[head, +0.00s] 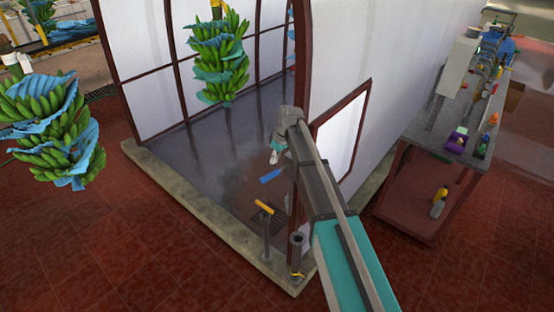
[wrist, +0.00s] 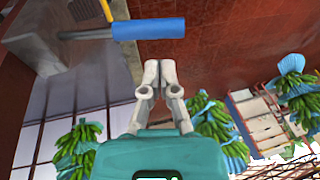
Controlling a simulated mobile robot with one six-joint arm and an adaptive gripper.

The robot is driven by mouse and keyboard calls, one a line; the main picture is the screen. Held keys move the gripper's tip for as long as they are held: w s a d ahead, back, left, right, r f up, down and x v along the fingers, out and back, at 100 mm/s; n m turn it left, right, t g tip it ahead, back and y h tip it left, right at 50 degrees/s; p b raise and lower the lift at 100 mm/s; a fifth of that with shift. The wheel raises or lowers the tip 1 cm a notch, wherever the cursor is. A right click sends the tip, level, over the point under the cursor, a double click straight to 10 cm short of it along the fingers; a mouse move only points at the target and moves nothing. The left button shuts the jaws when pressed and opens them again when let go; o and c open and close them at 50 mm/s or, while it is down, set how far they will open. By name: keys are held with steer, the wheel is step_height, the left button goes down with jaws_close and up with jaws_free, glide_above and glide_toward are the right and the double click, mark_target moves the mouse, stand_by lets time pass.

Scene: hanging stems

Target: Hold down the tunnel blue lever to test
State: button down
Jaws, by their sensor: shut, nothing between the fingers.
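The blue lever (head: 270,176) has a blue handle and sits low at the tunnel's near opening. In the wrist view its handle (wrist: 148,28) lies across the top of the picture on a metal rod and looks about level. My gripper (head: 274,158) is just above the blue handle in the head view. In the wrist view my gripper (wrist: 160,64) is shut and empty, its fingertips pointing toward the handle. A narrow gap shows between fingertips and handle, so they look apart. My arm hides part of the lever's mounting in the head view.
A yellow lever (head: 264,207) on a post stands close by, left of my arm. Banana bunches (head: 218,58) hang inside the tunnel and outside it (head: 48,130). The tunnel wall (head: 375,70) and a loaded bench (head: 410,185) are on the right. Open tiled floor lies front left.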

mark_target(270, 175)
steer(key=shift+b+x, duration=2.7)
steer(key=shift+x, duration=0.4)
steer(key=shift+d, duration=0.2)
steer(key=shift+f, duration=0.1)
steer(key=shift+f, duration=0.1)
